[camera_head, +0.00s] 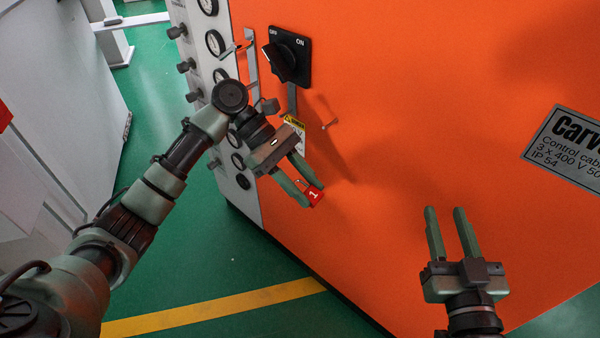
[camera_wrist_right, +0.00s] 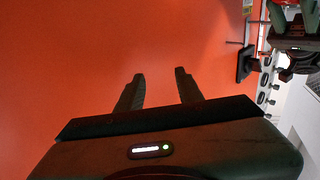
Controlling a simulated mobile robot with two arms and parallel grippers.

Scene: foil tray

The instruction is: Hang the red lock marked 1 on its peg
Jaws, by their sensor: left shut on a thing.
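The red lock marked 1 (camera_head: 315,195) is at the fingertips of my left gripper (camera_head: 311,193), which is shut on it. The lock is held in front of the orange cabinet, below the rotary switch, and its digit faces the head camera.
A black ON/OFF rotary switch (camera_head: 286,57) sits on the orange cabinet (camera_head: 430,110), with a yellow warning label (camera_head: 294,124) below, partly behind my left wrist. Gauges and knobs line a grey panel (camera_head: 205,45) at left. The orange face between my grippers is clear.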

